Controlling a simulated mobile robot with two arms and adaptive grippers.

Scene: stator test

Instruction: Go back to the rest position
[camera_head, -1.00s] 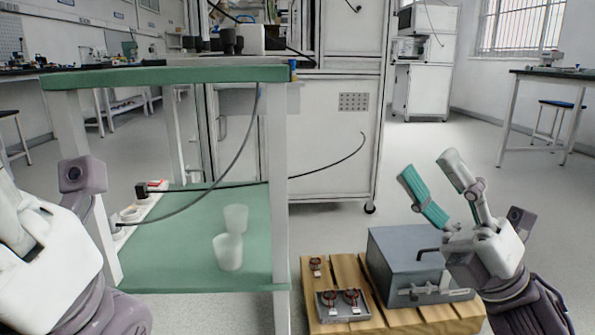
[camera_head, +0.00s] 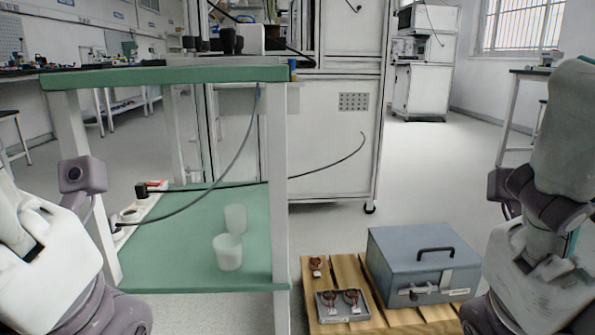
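My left gripper (camera_head: 22,232) is at the left edge, beside the green-topped bench. Its pale body shows, but its fingertips are cut off or hidden, so its opening cannot be told. My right gripper (camera_head: 566,150) is at the right edge, close to the camera and right of the grey-blue metal box (camera_head: 424,258). I see nothing held in either gripper.
The box is closed, on a wooden pallet (camera_head: 347,276) beside a small grey tray (camera_head: 328,309) with copper-coloured ring parts. The bench (camera_head: 170,76) has a green lower shelf (camera_head: 180,262) with two translucent cups (camera_head: 228,251) and a cable. Open floor lies behind the pallet.

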